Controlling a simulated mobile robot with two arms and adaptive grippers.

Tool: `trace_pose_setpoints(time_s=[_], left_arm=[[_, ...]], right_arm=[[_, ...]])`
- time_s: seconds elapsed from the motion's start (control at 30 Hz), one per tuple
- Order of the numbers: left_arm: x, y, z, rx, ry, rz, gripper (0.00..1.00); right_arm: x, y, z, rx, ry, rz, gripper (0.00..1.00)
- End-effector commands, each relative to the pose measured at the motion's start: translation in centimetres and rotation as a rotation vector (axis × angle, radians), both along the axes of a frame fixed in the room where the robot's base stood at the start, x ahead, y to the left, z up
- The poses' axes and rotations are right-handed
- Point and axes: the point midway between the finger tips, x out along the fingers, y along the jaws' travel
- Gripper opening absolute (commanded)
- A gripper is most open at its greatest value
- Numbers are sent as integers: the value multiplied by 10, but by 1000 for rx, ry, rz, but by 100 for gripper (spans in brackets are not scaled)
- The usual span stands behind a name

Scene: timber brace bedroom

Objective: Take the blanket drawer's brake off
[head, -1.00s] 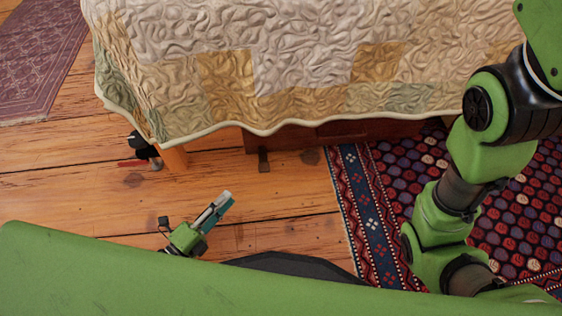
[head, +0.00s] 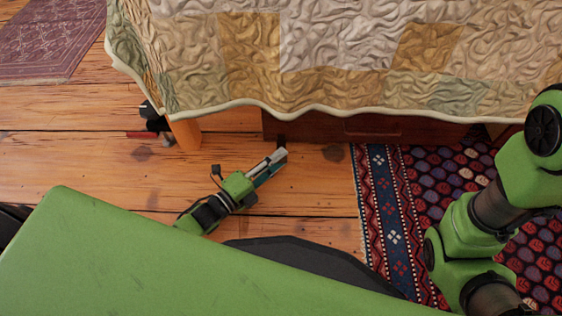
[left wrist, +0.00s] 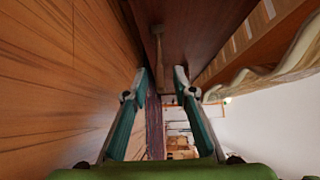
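The blanket drawer (head: 330,127) is a dark red-brown wooden front under the bed, with a slim handle (head: 372,133). In the head view a small dark tab (head: 281,140), apparently its brake, shows at the drawer's lower left, partly hidden by my left gripper (head: 279,156). In the left wrist view the drawer front (left wrist: 200,30) fills the upper middle, and a thin tan lever (left wrist: 158,50), probably the brake, stands beyond my fingertips. My left gripper there (left wrist: 160,76) is open and empty, its fingers apart. I cannot tell whether it touches the lever. My right gripper is out of view.
A quilt (head: 340,60) hangs over the bed edge above the drawer. A wooden bed leg (head: 185,133) stands left, with a dark object (head: 154,120) beside it. A patterned rug (head: 385,215) lies right, under my right arm.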

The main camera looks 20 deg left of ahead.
Motion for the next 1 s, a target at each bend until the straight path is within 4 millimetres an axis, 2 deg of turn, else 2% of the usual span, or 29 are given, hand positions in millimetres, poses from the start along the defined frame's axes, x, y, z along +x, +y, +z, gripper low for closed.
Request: trace_pose_setpoints(time_s=[0.13,0.47,0.5,0.57,0.83,1.0], left_arm=[[10,-6,-1,0,-1,-1,25],[12,-7,1,0,0,-1,25],[12,-7,1,0,0,0,15],[12,-7,0,0,0,0,0],[11,-7,1,-1,3,0,0],[6,-7,5,-5,21,0,0]], right_arm=[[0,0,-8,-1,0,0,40],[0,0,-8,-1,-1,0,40],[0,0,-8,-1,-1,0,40],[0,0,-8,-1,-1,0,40],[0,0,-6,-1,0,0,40],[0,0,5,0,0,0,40]])
